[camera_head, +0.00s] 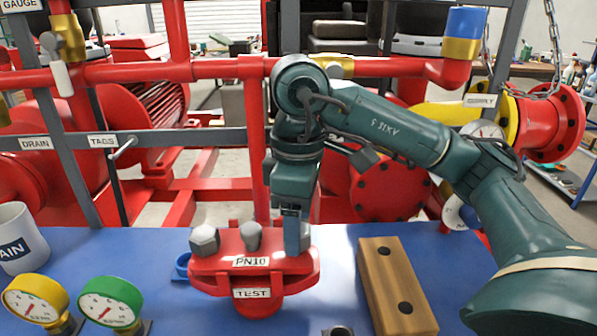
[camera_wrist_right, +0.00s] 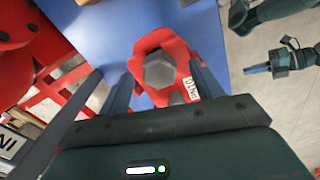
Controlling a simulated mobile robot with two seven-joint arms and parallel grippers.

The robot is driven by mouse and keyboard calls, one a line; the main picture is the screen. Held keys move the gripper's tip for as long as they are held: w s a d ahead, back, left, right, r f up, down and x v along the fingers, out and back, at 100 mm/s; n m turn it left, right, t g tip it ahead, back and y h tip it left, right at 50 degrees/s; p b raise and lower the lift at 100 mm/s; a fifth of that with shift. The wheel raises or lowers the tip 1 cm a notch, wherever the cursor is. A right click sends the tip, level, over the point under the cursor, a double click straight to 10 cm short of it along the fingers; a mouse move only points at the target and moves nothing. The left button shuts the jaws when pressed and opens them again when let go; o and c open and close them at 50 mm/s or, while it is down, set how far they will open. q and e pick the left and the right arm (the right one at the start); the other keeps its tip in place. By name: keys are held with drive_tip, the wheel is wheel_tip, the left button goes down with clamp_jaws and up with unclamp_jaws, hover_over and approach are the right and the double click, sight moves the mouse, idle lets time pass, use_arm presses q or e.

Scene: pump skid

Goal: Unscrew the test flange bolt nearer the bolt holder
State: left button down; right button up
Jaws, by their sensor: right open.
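The red test flange (camera_head: 251,277), labelled PN10 and TEST, stands on the blue table top. A grey hex bolt (camera_head: 205,240) sits at its left and another bolt (camera_head: 251,236) at its middle back. My right gripper (camera_head: 292,240) points down at the flange's right side, the side towards the wooden bolt holder (camera_head: 377,290), and hides what is there. In the right wrist view a hex bolt head (camera_wrist_right: 159,74) shows between its two parted fingers; whether they touch it I cannot tell. My left gripper (camera_wrist_right: 257,69) shows small at the right there, its jaw state unclear.
A yellow gauge (camera_head: 36,302) and a green gauge (camera_head: 110,302) stand at the table's front left, with a white mug (camera_head: 20,240) behind. A dark ring (camera_head: 338,330) lies at the front edge. Red pipes (camera_head: 225,68) and grey frame bars rise behind the table.

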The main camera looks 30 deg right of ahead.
use_arm(q)
drive_tip(key=p, duration=0.1)
drive_tip(key=r+p, duration=0.1)
drive_tip(key=p, duration=0.1)
drive_tip(key=shift+w+d+r+m+g, duration=0.15)
drive_tip(key=shift+w+d+m+g, duration=0.05)
drive_tip(key=shift+w+m+g, duration=0.1)
use_arm(e)
wheel_tip(320, 180, up, 11)
use_arm(q)
drive_tip(key=shift+s, duration=0.15)
use_arm(e)
drive_tip(key=shift+f, duration=0.1)
drive_tip(key=shift+a, duration=0.1)
